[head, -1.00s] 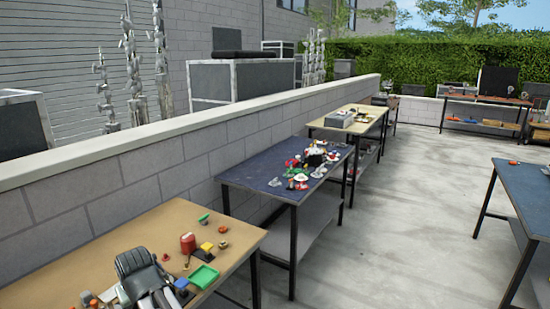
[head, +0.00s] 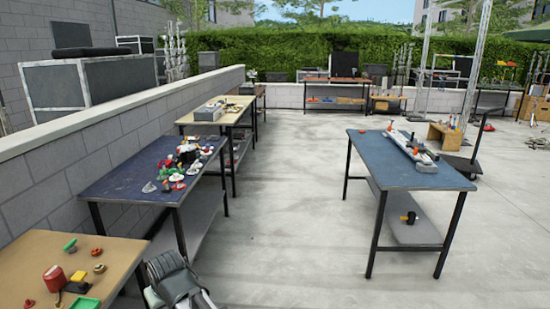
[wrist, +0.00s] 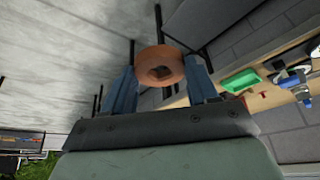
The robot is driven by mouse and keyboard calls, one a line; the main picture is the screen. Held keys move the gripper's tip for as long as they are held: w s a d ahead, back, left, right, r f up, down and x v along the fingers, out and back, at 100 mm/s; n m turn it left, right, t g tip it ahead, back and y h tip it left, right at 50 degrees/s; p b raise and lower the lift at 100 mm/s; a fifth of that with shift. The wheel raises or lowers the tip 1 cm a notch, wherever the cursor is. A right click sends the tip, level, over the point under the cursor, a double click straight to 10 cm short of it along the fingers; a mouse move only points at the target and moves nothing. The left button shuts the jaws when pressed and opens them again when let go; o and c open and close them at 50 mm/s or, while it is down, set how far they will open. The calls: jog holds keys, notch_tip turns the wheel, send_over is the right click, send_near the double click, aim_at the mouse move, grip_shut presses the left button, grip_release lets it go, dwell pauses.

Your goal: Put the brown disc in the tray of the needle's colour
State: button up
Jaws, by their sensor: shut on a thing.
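My gripper (wrist: 161,76) is shut on a brown ring-shaped disc (wrist: 158,54), which sits between its two blue fingers in the wrist view. In the head view my arm's end (head: 180,285) is beyond the right edge of the near wooden table, and the disc and fingers cannot be made out. A green tray (head: 86,303) lies at that table's front, cut by the frame; it also shows in the wrist view (wrist: 240,80). A blue and white item (wrist: 300,88) is near it in the wrist view. I cannot pick out the needle or its colour.
The near table (head: 30,246) also holds a red can (head: 54,278), a yellow block (head: 78,276) and small brown pieces (head: 98,268). A dark blue table (head: 110,190) with clutter stands behind it. Another blue table (head: 400,165) stands right. Concrete floor (head: 290,200) lies open between.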

jog(key=w+d+m+h, duration=0.1)
jog(key=w+d+m, duration=0.2)
jog(key=d, duration=1.3)
jog(key=w+d+f+m+h, duration=0.1)
jog(key=w+d+m, duration=0.2)
jog(key=d, duration=1.4)
jog(key=w+d+f+m+t+h, duration=0.1)
jog(key=w+d+m, duration=0.2)
jog(key=w+d, duration=0.6)
jog(key=d, duration=0.7)
jog(key=shift+w+d+h, duration=0.2)
jog(key=shift+w+h, duration=0.1)
jog(key=shift+w, duration=0.05)
